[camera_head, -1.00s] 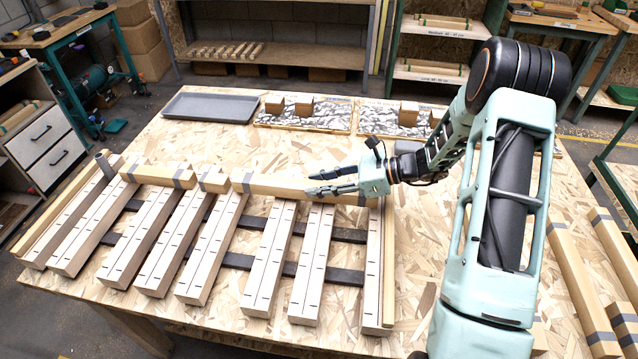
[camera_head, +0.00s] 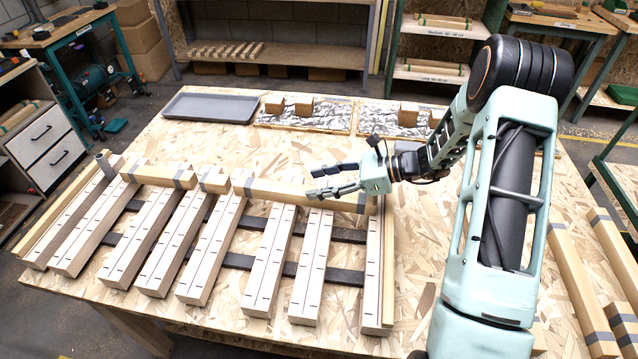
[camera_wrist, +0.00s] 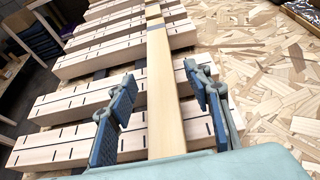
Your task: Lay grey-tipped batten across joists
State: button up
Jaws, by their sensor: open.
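A pale wooden batten (camera_head: 275,189) with grey tips lies across the far ends of the right-hand joists (camera_head: 270,260), in line with a short piece (camera_head: 213,180) and another grey-tipped batten (camera_head: 150,175) to its left. My gripper (camera_head: 314,182) is open over this batten near its right end. In the wrist view, the batten (camera_wrist: 166,95) runs lengthwise between the two spread fingers (camera_wrist: 162,100), with a gap on each side. The batten's near end is hidden behind my gripper body in that view. The joists (camera_wrist: 75,110) carry black tick marks.
More grey-banded battens (camera_head: 570,280) lie at the table's right. A grey tray (camera_head: 210,107) and foil-like panels (camera_head: 305,115) with wooden blocks (camera_head: 304,105) are at the back. Dark straps (camera_head: 330,275) run under the joists. Bare board (camera_head: 425,240) shows right of the joists.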

jog(key=v, duration=1.1)
jog(key=shift+d+r+b, duration=0.1)
jog(key=shift+d+b, duration=0.25)
jog(key=shift+b, duration=0.05)
